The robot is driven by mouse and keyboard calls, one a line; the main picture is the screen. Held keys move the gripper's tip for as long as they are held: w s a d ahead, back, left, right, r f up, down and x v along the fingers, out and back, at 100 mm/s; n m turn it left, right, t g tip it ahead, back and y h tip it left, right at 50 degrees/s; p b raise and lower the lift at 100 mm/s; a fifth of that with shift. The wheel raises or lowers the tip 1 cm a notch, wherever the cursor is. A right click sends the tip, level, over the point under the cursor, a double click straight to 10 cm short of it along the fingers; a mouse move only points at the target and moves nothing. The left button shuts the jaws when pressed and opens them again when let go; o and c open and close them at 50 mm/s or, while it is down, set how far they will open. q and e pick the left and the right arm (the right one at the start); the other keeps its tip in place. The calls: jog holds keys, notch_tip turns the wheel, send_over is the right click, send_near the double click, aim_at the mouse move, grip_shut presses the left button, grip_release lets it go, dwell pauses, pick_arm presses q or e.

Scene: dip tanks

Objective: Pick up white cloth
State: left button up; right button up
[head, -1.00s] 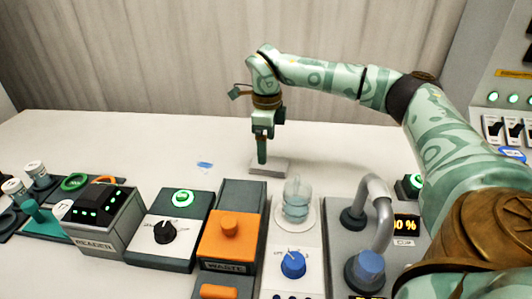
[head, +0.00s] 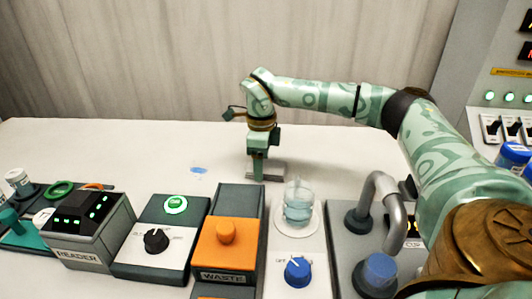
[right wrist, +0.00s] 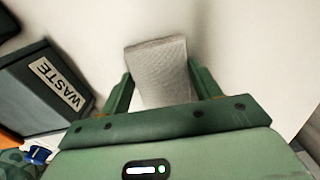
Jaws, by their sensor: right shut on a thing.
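The white cloth (head: 272,172) is a flat, pale grey-white rectangle on the white table, behind the orange-topped waste unit. In the right wrist view the cloth (right wrist: 158,68) shows its woven texture between my two green fingers. My right gripper (head: 258,177) points straight down at the cloth's left part and is shut on it. The fingers hide part of the cloth in the head view. I cannot tell whether the cloth is clear of the table. My left gripper is not in view.
The waste unit (head: 228,243) stands in front of the cloth. A glass beaker of bluish liquid (head: 298,207) stands close by at front right. A grey curved pipe (head: 380,200) is further right, and a reader box (head: 92,245) at left. The table behind is clear.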

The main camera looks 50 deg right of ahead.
jog(key=r, duration=0.1)
jog(key=r+p, duration=0.1)
jog(key=r, duration=0.1)
jog(key=r+p, duration=0.1)
jog(key=shift+s+a+r, duration=0.15)
jog(key=shift+a+r, duration=0.05)
jog(key=shift+a, duration=0.05)
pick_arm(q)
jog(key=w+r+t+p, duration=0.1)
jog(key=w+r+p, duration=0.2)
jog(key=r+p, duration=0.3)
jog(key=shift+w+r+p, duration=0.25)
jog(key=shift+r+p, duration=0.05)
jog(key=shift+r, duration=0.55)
pick_arm(e)
jog(key=s+a+r, duration=0.7)
jog(key=a+r, duration=0.1)
jog(key=a, duration=0.3)
jog(key=shift+s+r, duration=0.25)
jog(key=shift+s, duration=0.15)
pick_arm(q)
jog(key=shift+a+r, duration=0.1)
pick_arm(e)
jog(key=shift+o, duration=0.5)
jog(key=shift+r, duration=0.1)
